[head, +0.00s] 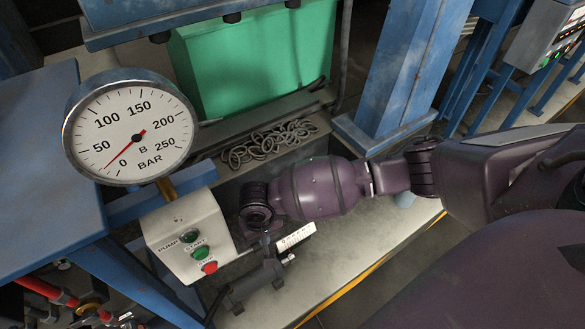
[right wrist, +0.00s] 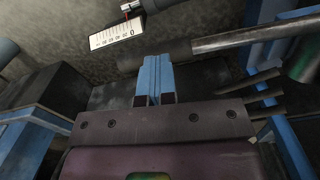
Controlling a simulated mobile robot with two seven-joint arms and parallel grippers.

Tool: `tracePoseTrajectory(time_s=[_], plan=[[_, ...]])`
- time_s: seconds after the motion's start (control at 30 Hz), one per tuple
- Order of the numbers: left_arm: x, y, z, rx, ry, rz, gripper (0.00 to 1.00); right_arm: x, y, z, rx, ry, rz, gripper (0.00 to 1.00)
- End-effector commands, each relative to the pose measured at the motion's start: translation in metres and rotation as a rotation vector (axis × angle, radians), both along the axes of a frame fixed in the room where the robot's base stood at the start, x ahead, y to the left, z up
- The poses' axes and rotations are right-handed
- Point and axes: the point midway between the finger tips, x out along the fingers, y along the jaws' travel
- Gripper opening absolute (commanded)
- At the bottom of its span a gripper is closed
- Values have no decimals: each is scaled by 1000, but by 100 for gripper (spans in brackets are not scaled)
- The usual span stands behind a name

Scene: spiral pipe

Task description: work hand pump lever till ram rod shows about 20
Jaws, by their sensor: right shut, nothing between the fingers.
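My right gripper (right wrist: 154,58) is shut and empty, its two blue fingers together. In the right wrist view, their tips are near a dark sleeve (right wrist: 185,50) with a bare metal rod (right wrist: 240,38) running right from it; this looks like the pump lever, and I cannot tell if they touch. A white scale (right wrist: 115,33) with its 0 at the right end lies beyond, a red marker (right wrist: 126,7) above it. The scale also shows in the head view (head: 296,237), above the dark hand pump (head: 255,285). The rod reading is too small to tell. My left gripper is out of view.
A pressure gauge (head: 130,125) has its red needle close to 0. A white pump box (head: 187,235) with green and red buttons stands left of my right wrist. A chain pile (head: 265,145) lies behind, before a green tank (head: 250,60). A blue column (head: 400,75) rises behind my arm.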

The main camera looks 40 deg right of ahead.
Motion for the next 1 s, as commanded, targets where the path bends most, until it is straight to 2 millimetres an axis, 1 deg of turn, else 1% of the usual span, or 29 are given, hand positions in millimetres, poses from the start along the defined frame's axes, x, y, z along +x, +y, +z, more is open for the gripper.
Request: tracePoseTrajectory(time_s=[0.03, 0.23, 0.47, 0.6, 0.73, 1.0], plan=[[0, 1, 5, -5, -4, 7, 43, 3, 1, 12, 1, -9, 0, 0], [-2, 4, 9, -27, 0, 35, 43, 3, -1, 31, -1, -9, -2, 0], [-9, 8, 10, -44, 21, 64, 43, 2, -2, 53, -1, -8, -2, 0], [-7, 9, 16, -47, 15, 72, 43, 2, -2, 65, 0, -7, -2, 0], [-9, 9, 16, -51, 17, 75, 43, 1, -2, 69, -1, -3, -1, 0], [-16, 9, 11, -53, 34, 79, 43, -1, -2, 66, -1, 2, -1, 0]])
